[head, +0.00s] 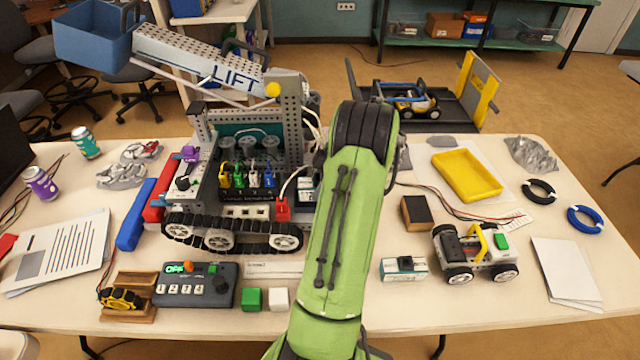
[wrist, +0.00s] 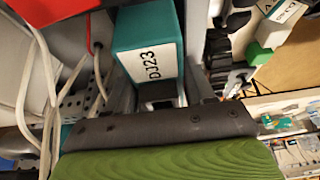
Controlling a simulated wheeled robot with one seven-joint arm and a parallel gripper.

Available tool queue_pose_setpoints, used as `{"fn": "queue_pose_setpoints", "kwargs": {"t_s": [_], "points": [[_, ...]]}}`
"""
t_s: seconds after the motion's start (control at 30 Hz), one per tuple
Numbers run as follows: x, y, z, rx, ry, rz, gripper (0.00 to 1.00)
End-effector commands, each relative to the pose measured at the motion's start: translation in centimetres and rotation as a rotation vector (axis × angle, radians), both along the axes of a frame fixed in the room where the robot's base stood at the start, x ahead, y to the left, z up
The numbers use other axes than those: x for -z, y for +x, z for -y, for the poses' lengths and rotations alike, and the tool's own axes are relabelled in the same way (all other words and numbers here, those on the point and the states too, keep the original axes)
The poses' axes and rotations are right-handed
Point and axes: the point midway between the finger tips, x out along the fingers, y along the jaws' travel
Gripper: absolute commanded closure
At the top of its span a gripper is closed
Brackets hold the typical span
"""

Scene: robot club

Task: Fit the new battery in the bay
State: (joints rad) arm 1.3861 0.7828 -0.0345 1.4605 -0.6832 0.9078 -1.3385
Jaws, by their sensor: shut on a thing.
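My gripper (wrist: 158,85) is shut on a teal block (wrist: 148,32) with a white label reading DJ23, likely the battery, in the wrist view. The block sits between the two grey fingers. In the head view my green arm reaches over the table toward the tracked LIFT robot (head: 250,160), and hides my gripper and the held block. A battery bay cannot be clearly made out; the robot's right side is partly behind my arm. A teal-and-white block (head: 403,269) lies on the table right of my arm.
Loose cables (wrist: 42,85) hang close left of my gripper. A control box (head: 195,286) and green and white cubes stand in front of the LIFT robot. A small wheeled vehicle (head: 475,250) and a yellow tray (head: 466,175) are at right. Red and blue blocks lie left of the tracks.

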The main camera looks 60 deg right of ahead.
Motion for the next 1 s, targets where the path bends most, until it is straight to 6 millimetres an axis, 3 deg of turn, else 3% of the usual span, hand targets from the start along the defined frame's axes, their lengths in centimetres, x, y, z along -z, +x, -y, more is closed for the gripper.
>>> {"fn": "queue_pose_setpoints", "kwargs": {"t_s": [1.0], "points": [[0.85,0.01,0.03,-0.001,-0.001,0.001,1.0]]}}
